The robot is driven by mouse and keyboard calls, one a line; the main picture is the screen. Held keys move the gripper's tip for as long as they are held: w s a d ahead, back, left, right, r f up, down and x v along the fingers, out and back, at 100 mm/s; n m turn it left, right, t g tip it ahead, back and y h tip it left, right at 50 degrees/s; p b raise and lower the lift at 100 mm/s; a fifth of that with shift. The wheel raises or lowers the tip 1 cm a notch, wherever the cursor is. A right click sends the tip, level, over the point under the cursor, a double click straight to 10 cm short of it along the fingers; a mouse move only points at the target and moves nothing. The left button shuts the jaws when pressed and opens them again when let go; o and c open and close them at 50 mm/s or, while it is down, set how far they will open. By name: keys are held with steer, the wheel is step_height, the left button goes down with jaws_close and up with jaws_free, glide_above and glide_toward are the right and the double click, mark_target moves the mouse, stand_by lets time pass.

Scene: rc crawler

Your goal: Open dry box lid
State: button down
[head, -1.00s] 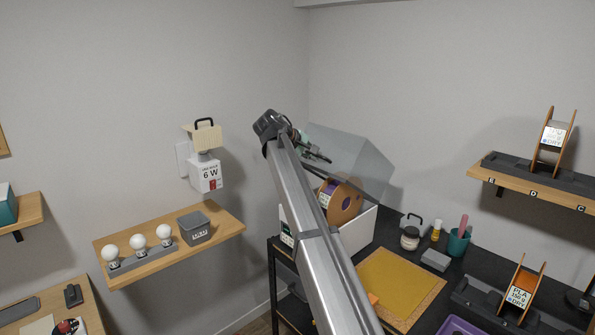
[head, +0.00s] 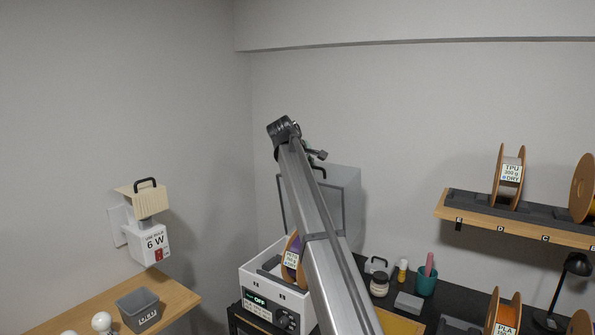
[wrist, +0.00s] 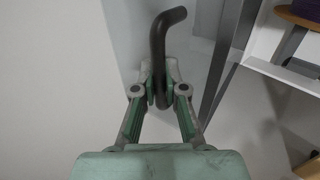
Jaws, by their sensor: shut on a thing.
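The white dry box (head: 256,284) stands on the black bench, with a front panel reading OFF and a dial. Its grey translucent lid (head: 347,195) is raised and stands nearly upright behind the box. My gripper (head: 319,154) is at the lid's top edge. In the wrist view my gripper (wrist: 160,88) is shut on the dark bent lid handle (wrist: 158,45), with a finger on each side of it. A spool (head: 292,258) sits inside the open box. My arm hides part of the lid and the box's right side.
A jar (head: 379,284), a yellow-capped bottle (head: 402,270) and a teal cup (head: 427,281) stand right of the box. A shelf (head: 520,226) with spools is on the right wall. A lamp box (head: 148,241) hangs at left above a wooden shelf (head: 176,295).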

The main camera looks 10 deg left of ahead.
steer(key=shift+w+d+r, duration=0.1)
steer(key=shift+w, duration=0.25)
steer(key=c, duration=1.2)
jaws_free()
steer(key=shift+s, duration=0.2)
steer(key=v, duration=1.2)
